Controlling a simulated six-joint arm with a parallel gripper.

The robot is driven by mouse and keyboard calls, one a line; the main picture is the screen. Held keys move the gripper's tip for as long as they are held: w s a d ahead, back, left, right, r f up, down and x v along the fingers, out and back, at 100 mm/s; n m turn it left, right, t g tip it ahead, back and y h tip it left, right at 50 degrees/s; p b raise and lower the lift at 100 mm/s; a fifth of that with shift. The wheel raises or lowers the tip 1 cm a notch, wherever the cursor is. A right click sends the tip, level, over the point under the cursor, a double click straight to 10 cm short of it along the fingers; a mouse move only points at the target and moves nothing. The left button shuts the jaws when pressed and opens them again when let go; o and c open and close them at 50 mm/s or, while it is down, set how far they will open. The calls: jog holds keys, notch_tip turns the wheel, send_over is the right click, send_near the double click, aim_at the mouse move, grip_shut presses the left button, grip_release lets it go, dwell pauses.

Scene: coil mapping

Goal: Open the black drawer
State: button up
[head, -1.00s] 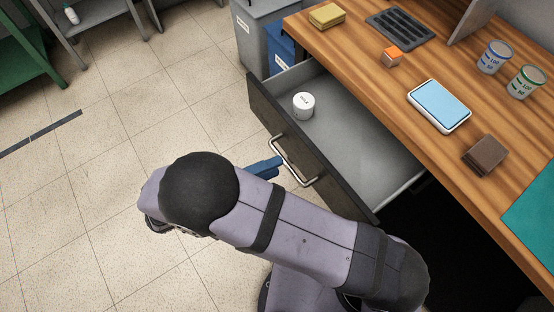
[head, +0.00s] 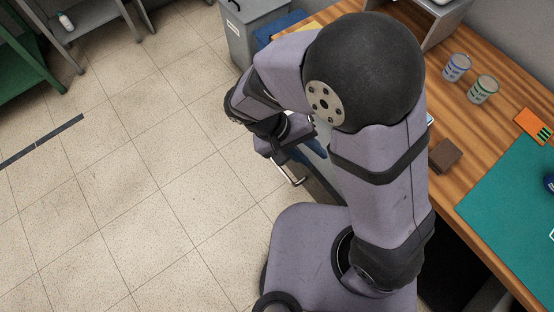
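The black drawer is mostly hidden behind my arm. A short piece of its metal handle (head: 294,179) shows below my gripper, with a narrow strip of the drawer (head: 322,182) to its right. The drawer appears to stand out from the wooden desk, but how far cannot be seen now. My gripper (head: 308,153) is at the drawer front, just above the visible handle piece. Its blue fingers are partly covered by my wrist. I cannot tell whether they are open or shut, or whether they touch the handle. The white cup seen earlier inside the drawer is hidden.
The wooden desk (head: 497,125) holds two cans (head: 456,67) (head: 482,90), a brown block (head: 445,156), an orange item (head: 534,126) and a teal mat (head: 505,205). A grey bin (head: 240,45) and blue bin (head: 279,27) stand behind.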

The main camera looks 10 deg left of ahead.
jog(key=a+f+n+y, duration=0.5)
jog(key=a+n, duration=0.1)
jog(key=a, duration=0.3)
jog(key=shift+t, duration=0.3)
jog(key=shift+w+d+f+b, duration=0.1)
jog(key=shift+w+f, duration=0.15)
jog(key=shift+f, duration=0.95)
jog(key=shift+w+d+f+b, duration=0.15)
jog(key=shift+w+f, duration=0.1)
jog(key=shift+f, duration=0.95)
jog(key=shift+w+d+f+b, duration=0.1)
jog(key=shift+w+f, duration=0.15)
jog(key=shift+f, duration=0.95)
grip_shut()
